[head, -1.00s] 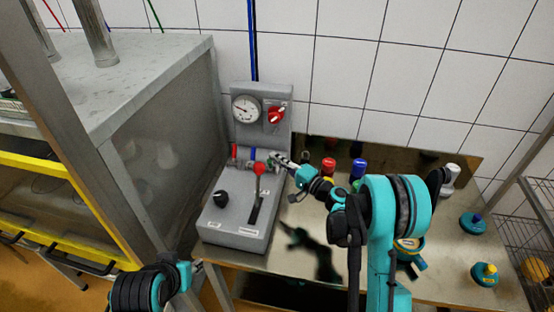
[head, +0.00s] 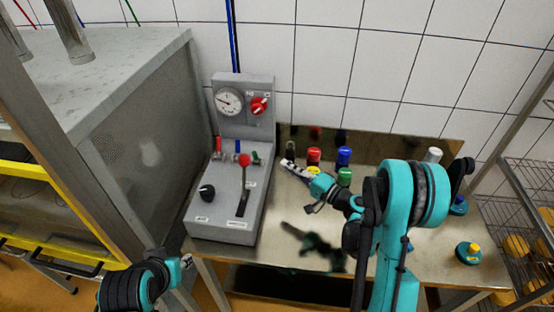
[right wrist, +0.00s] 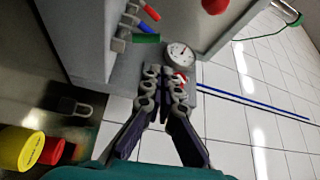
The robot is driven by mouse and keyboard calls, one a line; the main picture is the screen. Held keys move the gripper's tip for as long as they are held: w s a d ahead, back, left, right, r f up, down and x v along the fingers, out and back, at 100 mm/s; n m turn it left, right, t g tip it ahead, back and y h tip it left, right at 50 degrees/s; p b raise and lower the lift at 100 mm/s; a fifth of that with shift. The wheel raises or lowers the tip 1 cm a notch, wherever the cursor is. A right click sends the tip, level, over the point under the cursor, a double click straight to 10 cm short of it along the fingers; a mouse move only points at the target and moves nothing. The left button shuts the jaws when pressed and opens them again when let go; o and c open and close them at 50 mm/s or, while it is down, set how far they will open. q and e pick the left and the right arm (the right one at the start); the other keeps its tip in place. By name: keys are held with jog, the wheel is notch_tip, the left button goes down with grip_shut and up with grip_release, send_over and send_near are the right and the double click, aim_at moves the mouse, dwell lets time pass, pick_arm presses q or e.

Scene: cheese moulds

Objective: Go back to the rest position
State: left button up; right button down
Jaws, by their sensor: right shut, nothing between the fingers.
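My right gripper (head: 288,164) is just right of the grey control panel, apart from it, above the steel table. Its fingers are shut and hold nothing. In the right wrist view the closed fingers (right wrist: 166,75) lie in front of the panel and partly overlap the red knob.
The control panel (head: 226,213) carries a gauge (head: 229,101), a red knob (head: 260,105), a red-topped lever (head: 244,161) and red, blue and green valve handles. A wire rack (head: 515,215) is at right.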

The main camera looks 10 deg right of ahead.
jog(key=s+a+r+n+g+h, duration=0.2)
jog(key=s+a+n+g+h, duration=0.3)
jog(key=s, duration=0.6)
jog(key=s+d+n+g+h, duration=0.1)
jog(key=s+d+h, duration=0.3)
jog(key=s, duration=0.4)
jog(key=s+d+n+g+h, duration=0.1)
jog(key=s+d+n+h, duration=0.1)
jog(key=s, duration=0.6)
jog(key=shift+s+d+f+h, duration=0.2)
jog(key=shift+d+f+h, duration=0.25)
jog(key=shift+d+h, duration=0.5)
